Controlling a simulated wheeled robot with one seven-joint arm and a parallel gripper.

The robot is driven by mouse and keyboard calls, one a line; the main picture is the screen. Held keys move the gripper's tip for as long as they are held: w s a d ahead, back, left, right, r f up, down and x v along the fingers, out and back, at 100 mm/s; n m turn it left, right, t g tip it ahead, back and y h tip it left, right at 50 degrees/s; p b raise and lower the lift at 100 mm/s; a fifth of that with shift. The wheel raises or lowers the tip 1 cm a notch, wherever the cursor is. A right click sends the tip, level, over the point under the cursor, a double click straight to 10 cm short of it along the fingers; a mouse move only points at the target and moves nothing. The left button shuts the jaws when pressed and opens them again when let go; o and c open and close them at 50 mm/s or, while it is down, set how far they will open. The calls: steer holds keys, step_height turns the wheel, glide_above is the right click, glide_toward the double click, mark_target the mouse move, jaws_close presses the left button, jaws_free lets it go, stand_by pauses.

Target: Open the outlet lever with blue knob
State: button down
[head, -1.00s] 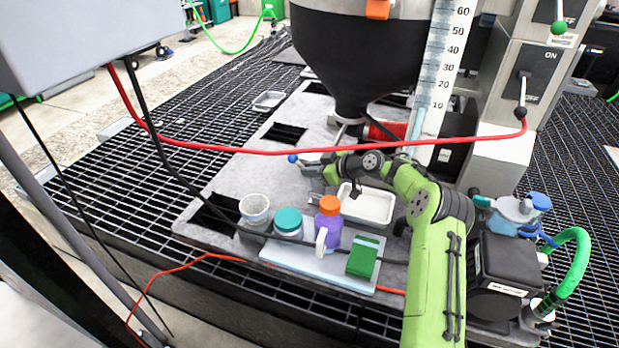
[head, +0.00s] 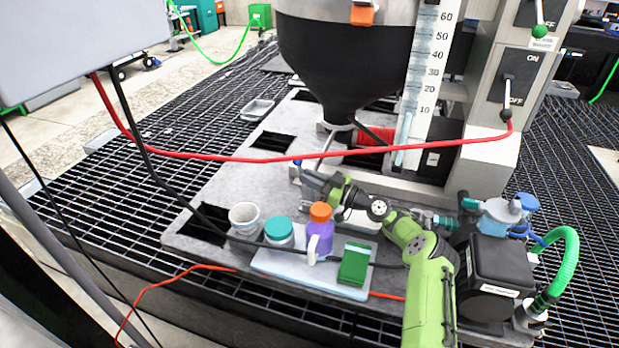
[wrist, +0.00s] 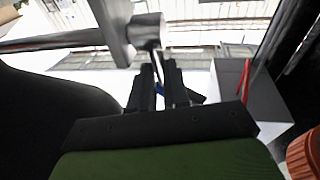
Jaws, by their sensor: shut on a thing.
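The outlet lever's small blue knob (head: 297,162) shows just beyond my gripper (head: 302,174) in the head view, below and left of the dark hopper's outlet. In the wrist view my gripper's two dark fingers (wrist: 160,88) are closed around the thin lever rod (wrist: 157,62). A bit of the blue knob (wrist: 160,87) shows between the fingers, mostly hidden by them. The rod comes from a metal cylinder (wrist: 147,30) at the outlet. The exact angle of the lever is hard to tell.
The black hopper (head: 345,65) stands above. A red cable (head: 250,159) crosses in front of it. A blue-topped flask (head: 498,215) is at right.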

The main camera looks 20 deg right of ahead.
stand_by(0.4)
steer(key=c, duration=1.1)
jaws_free()
step_height(320, 180, up, 10)
steer(key=p, duration=0.3)
